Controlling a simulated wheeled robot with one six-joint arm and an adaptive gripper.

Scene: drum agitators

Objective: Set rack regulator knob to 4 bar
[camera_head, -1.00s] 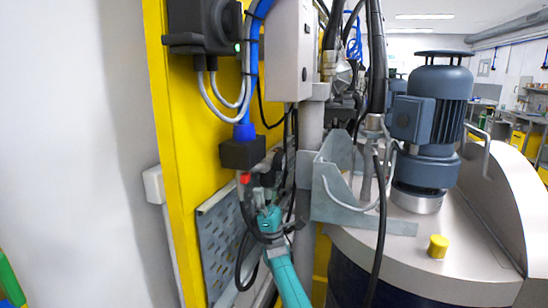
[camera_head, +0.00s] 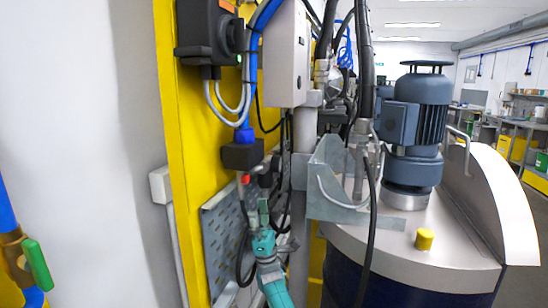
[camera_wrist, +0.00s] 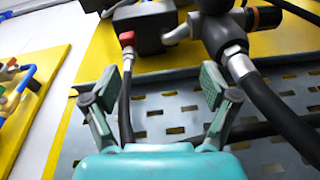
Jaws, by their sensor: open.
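In the wrist view my gripper (camera_wrist: 160,88) is open and empty, its two grey-green pads apart in front of a perforated grey panel (camera_wrist: 175,115). Above and to the right is a dark fitting that looks like the rack regulator (camera_wrist: 218,38). A black cylindrical part with an orange band (camera_wrist: 262,18), possibly its knob, points right. The gripper does not touch it. No pressure scale is readable. In the head view my gripper (camera_head: 266,220) is low beside the yellow rack, just below the dark fittings; the knob cannot be made out clearly there.
A black box (camera_head: 242,155) with a red part below it is on the yellow rack panel (camera_head: 190,200). Black hoses hang close to my gripper. A drum with a grey motor (camera_head: 418,125) stands right. A green-handled valve (camera_head: 38,265) is at far left.

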